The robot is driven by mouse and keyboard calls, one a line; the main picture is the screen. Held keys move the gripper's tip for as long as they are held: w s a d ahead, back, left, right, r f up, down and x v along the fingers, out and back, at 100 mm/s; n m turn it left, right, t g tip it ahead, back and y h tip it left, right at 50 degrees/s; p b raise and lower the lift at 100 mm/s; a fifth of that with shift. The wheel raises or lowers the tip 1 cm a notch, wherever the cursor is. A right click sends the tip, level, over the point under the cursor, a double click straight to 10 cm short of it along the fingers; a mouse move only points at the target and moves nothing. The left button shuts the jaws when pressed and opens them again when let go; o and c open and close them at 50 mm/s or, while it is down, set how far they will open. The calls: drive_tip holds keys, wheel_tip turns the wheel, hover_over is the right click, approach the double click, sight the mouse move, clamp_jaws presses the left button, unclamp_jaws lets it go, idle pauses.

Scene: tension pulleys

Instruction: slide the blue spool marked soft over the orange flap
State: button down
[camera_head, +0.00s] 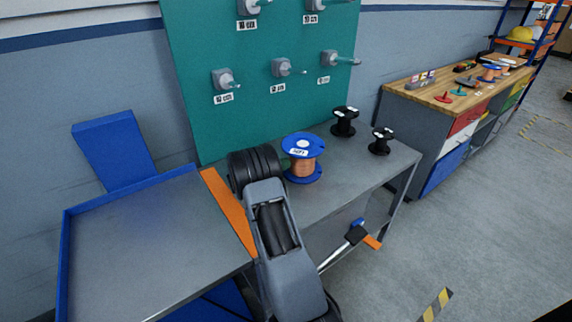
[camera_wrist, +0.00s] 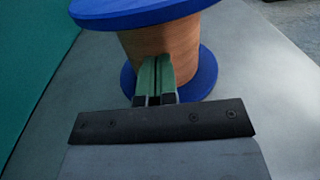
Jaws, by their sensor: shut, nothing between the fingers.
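The blue spool (camera_head: 303,158) stands upright on the grey table, with copper-coloured winding and a white label on its top flange that appears to read SOFT. It fills the upper middle of the wrist view (camera_wrist: 165,45). My gripper's green fingers (camera_wrist: 154,78) are shut with nothing between them. Their tips are at the winding, between the two blue flanges; I cannot tell whether they touch it.
Two black spools (camera_head: 344,121) (camera_head: 380,141) stand to the right on the grey table (camera_head: 345,165). A green board (camera_head: 262,100) with several labelled pegs rises behind. The blue-edged table (camera_head: 150,235) on the left is bare. A wooden-topped bench (camera_head: 450,92) stands farther right.

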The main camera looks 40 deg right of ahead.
drive_tip(key=v, duration=1.4)
drive_tip(key=s+a+r+m+t+y+p, duration=0.7)
drive_tip(key=s+a+r+m+y+p, duration=0.7)
drive_tip(key=s+a+r, duration=0.8)
drive_tip(key=r+m+y, duration=0.1)
drive_tip(key=y, duration=0.2)
drive_tip(key=shift+s+r+y, duration=0.2)
drive_tip(key=shift+r+y, duration=0.05)
drive_tip(key=shift+y, duration=0.15)
drive_tip(key=shift+d+m, duration=0.1)
drive_tip(key=shift+m, duration=0.2)
